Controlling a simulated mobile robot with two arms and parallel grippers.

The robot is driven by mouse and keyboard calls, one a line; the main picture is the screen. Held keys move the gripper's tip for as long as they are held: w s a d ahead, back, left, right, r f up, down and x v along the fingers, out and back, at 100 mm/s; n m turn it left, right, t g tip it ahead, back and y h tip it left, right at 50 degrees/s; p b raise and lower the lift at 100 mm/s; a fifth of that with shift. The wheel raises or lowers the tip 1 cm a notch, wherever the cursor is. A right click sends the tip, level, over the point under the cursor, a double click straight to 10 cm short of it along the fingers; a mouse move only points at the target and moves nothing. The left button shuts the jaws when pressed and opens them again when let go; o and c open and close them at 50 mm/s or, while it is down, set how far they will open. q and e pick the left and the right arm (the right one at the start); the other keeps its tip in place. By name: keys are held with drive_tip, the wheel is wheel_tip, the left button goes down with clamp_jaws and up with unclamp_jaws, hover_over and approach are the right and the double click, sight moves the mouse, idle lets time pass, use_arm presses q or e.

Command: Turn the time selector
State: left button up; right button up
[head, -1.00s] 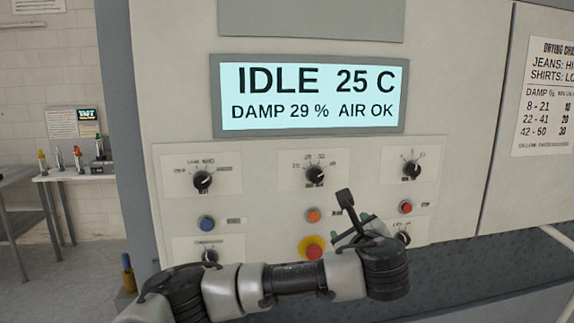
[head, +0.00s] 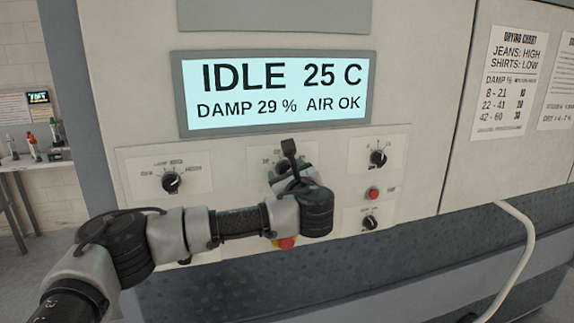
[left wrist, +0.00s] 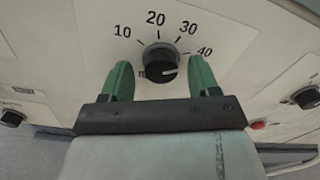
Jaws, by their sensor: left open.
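The time selector (left wrist: 160,62) is a round black knob on a white plate marked 10, 20, 30 and 40. A pale mark on its face points to the right, in the left wrist view. My left gripper (left wrist: 160,68) has its two green fingers open, one on each side of the knob. I cannot tell whether they touch it. In the head view my left gripper (head: 281,170) is in front of the middle top plate and hides the knob there. My right gripper is not in view.
Other black knobs sit left (head: 171,182) and right (head: 378,158), with a red button (head: 373,193) and lower knob (head: 370,222) at right. A red-yellow button (head: 285,243) shows below my arm. The display (head: 277,90) reads IDLE 25 C. A pale hose (head: 527,240) hangs at right.

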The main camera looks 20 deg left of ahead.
use_arm(q)
drive_tip(key=shift+w, duration=0.2)
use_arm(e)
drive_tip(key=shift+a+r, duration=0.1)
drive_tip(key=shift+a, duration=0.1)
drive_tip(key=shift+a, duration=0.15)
use_arm(q)
drive_tip(key=shift+a, duration=0.1)
drive_tip(key=shift+c, duration=0.8)
drive_tip(key=c, duration=0.8)
drive_tip(key=shift+o, duration=0.2)
drive_tip(key=shift+w+f+n+b, duration=0.1)
drive_tip(key=shift+n+b, duration=7.8)
drive_tip(key=shift+b, duration=0.65)
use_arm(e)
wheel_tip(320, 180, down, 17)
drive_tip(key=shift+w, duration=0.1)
